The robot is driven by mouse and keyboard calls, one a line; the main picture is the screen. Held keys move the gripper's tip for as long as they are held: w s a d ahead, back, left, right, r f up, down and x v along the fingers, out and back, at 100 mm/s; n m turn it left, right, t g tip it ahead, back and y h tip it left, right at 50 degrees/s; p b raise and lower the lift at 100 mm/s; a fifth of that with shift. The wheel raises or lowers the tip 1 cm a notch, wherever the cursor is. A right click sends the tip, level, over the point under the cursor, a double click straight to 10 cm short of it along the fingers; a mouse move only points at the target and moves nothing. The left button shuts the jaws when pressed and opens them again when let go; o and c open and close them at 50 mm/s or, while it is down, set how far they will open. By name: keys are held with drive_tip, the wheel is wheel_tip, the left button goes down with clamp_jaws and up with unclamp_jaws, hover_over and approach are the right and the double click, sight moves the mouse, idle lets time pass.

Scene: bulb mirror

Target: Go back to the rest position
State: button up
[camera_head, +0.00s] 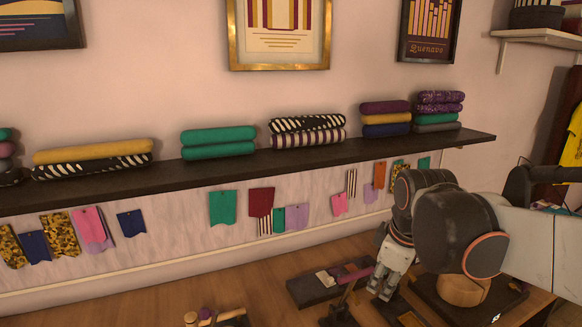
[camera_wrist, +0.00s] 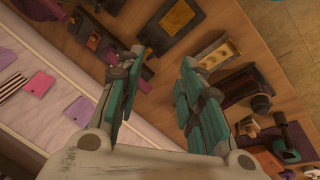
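My gripper (camera_head: 384,285) hangs at the end of my dark, bent arm at the lower right of the head view, pointing down over the wooden worktop (camera_head: 262,270). In the wrist view my gripper (camera_wrist: 162,58) shows two teal-padded fingers spread apart. I see nothing held between them, only the worktop below. Its fingertips appear above the surface in the wrist view; the exact height is hard to tell. My arm hides part of the worktop's right side in the head view.
A dark shelf (camera_head: 246,164) with folded cloth rolls runs along the wall, with swatches hanging below. A dark tray-like block (camera_head: 312,290) lies left of my gripper. A tray with a gold-coloured plate (camera_wrist: 177,17) and several small tools lie on the worktop.

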drive_tip(key=s+f+m+t+b, duration=0.3)
drive_tip(key=s+f+m, duration=0.4)
drive_tip(key=s+m, duration=0.3)
drive_tip(key=s+b, duration=0.1)
drive_tip(key=s, duration=0.2)
drive_tip(key=shift+s+d, duration=0.25)
drive_tip(key=shift+d, duration=0.05)
drive_tip(key=shift+f, duration=0.1)
